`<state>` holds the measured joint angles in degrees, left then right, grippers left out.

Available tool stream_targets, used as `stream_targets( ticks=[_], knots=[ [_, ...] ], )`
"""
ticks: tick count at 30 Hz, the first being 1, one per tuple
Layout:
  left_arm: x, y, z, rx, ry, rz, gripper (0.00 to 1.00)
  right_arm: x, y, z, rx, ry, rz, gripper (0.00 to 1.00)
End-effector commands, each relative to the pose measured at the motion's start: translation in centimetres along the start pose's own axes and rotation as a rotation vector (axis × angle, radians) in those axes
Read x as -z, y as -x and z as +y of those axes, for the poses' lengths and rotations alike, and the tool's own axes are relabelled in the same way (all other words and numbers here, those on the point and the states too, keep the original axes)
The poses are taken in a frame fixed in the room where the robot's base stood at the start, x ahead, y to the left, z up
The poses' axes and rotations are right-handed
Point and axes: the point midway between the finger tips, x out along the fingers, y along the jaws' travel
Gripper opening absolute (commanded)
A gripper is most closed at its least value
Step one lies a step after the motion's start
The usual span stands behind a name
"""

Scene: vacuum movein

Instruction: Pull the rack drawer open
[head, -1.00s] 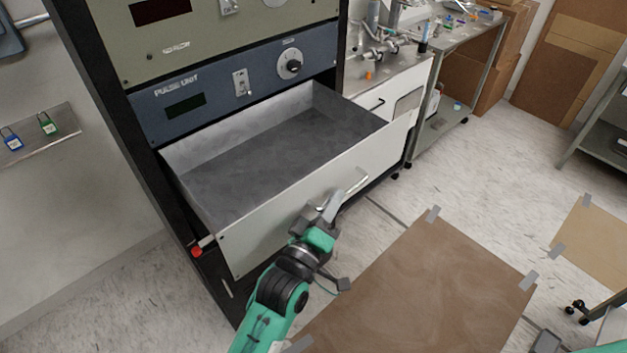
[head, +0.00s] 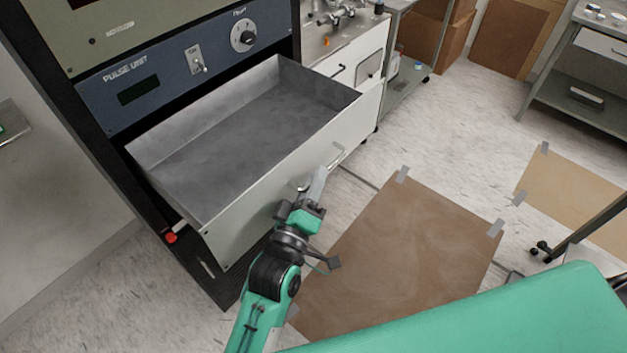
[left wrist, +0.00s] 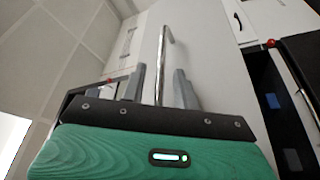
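The rack drawer (head: 275,170) is a grey metal tray with a pale front, standing well out from the rack below the blue PULSE UNIT panel. It looks empty. Its bar handle (head: 337,155) is on the front face and also shows in the left wrist view (left wrist: 162,50). My left gripper (head: 317,178) is at the handle, partly covering it. In the left wrist view its two fingers (left wrist: 161,82) are apart, one on each side of the bar, with gaps visible. My right gripper is out of view.
The dark rack frame (head: 95,150) stands at the left, with a red-tipped part (head: 171,237) beside the drawer. A brown taped sheet (head: 400,260) lies on the floor. A green part of my own body fills the bottom right.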

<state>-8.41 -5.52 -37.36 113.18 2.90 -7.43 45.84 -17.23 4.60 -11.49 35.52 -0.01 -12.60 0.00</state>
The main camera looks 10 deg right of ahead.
Motion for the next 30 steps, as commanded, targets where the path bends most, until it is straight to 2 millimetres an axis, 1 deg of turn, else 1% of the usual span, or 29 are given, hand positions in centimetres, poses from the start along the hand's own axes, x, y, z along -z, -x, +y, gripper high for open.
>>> stream_targets(
  ticks=[5, 8, 11, 18, 21, 24, 27, 30],
  knots=[
    [0.0, 0.3, -0.1, 0.0, 0.0, 0.0, 0.31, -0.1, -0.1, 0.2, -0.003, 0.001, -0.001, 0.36],
    [-0.1, 1.2, -0.2, 0.002, 0.001, -0.001, 0.31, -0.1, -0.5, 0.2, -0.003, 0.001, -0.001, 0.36],
    [-0.2, 2.9, -0.3, 0.002, 0.0, -0.001, 0.31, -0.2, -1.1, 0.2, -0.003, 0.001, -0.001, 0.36],
    [-0.2, 8.3, -0.3, 0.002, 0.001, -0.001, 0.31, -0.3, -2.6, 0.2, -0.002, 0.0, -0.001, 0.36],
    [-0.2, 10.3, -0.3, 0.002, 0.0, -0.001, 0.31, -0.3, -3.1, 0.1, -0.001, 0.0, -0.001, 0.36],
    [-0.2, 11.8, -0.3, 0.002, 0.0, -0.002, 0.31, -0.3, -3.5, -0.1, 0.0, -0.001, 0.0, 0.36],
    [-0.1, 12.9, -0.2, 0.001, 0.0, -0.001, 0.31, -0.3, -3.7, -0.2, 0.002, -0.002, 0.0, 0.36],
    [-0.1, 13.5, -0.1, 0.0, 0.0, 0.0, 0.31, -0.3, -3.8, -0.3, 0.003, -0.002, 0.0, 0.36]
  ],
)
